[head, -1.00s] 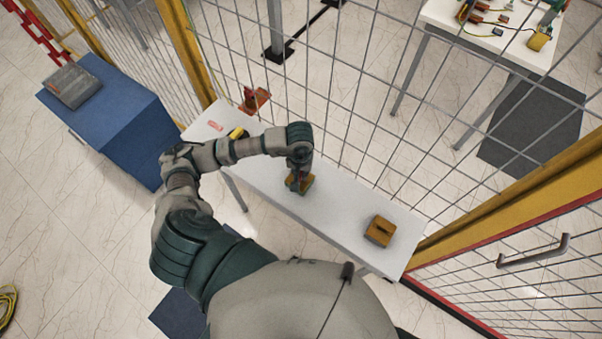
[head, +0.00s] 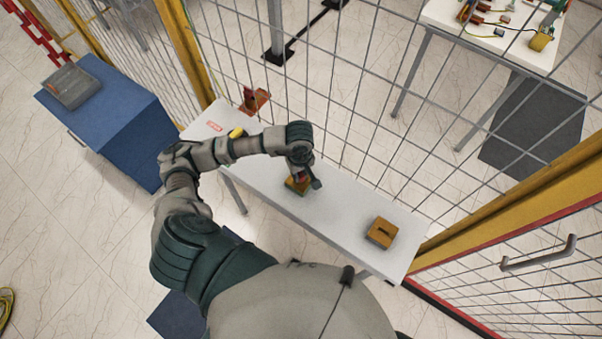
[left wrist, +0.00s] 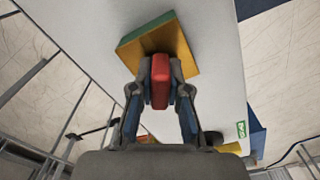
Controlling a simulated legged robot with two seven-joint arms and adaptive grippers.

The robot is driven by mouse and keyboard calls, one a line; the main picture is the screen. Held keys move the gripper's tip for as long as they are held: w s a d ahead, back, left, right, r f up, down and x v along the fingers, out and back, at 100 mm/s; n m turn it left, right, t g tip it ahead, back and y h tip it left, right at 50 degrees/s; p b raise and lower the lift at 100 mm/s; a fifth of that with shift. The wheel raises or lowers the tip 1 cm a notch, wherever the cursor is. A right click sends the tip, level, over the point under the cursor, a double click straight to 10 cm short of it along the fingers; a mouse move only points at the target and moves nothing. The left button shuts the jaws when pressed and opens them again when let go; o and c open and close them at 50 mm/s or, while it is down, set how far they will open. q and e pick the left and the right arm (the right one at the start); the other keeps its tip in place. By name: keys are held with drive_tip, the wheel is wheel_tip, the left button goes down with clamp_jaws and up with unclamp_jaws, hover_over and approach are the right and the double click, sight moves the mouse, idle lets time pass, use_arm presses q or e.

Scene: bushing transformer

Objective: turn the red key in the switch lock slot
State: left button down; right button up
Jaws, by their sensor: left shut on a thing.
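The red key (left wrist: 160,80) is between the two fingers of my left gripper (left wrist: 160,92), which is shut on it. A yellow block with a green side (left wrist: 180,45), which looks like the switch lock, lies just beyond the key on the table. The key's far end overlaps the block's yellow face; I cannot tell how deep it sits in a slot. In the head view my left gripper (head: 304,178) is right over this block (head: 295,187) and partly hides it. My right gripper is not in view.
A second yellow block with a dark slot (head: 381,232) sits on the right part of the white table (head: 340,210). A yellow item (head: 236,132) and a red label (head: 213,126) are at its left end. Wire mesh fencing (head: 350,100) runs along its back edge.

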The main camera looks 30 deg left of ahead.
use_arm(q)
drive_tip(key=shift+n+b, duration=0.3)
drive_tip(key=shift+n, duration=0.9)
drive_tip(key=n, duration=0.3)
drive_tip(key=shift+n, duration=0.3)
drive_tip(key=c, duration=1.1)
unclamp_jaws()
drive_tip(key=shift+o, duration=0.2)
wheel_tip(320, 180, up, 12)
drive_tip(key=shift+d, duration=0.1)
